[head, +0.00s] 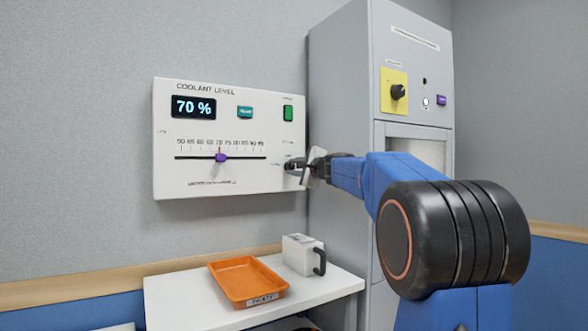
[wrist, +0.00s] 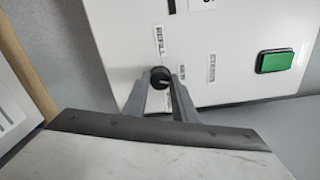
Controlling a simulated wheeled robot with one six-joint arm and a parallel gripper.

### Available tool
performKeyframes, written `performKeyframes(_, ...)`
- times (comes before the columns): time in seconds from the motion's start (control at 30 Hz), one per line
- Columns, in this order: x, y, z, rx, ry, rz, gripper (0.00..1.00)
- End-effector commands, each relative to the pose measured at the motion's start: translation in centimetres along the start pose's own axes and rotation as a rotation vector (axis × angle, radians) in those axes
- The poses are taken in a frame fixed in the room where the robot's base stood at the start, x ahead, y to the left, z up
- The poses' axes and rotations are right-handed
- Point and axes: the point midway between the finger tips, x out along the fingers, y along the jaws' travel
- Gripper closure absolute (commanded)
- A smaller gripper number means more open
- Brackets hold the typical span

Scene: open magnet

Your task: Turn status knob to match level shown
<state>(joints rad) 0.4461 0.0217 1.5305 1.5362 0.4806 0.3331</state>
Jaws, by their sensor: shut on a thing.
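The white coolant panel (head: 172,120) is on the wall, and its dark display (head: 193,107) reads "70 %". A purple slider (head: 221,157) sits near the 70 mark of the scale below. The status knob (wrist: 160,74) is a small round black knob with a light pointer line, at the panel's lower right. In the head view, the gripper mostly hides the knob.
A green button (head: 288,113) and a teal button (head: 245,112) are on the panel. A grey cabinet (head: 340,110) stands close on the right, with a black knob (head: 398,91) on a yellow plate. Below, an orange tray (head: 262,272) and a white container (head: 300,256) occupy a white table (head: 175,308).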

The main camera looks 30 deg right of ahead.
Motion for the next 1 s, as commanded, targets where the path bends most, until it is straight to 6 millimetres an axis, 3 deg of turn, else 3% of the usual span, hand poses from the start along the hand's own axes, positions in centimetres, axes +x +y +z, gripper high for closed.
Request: performKeyframes(1.0, 0.02, 0.20, -0.08, 0.891, 0.002, 0.002, 0.98)
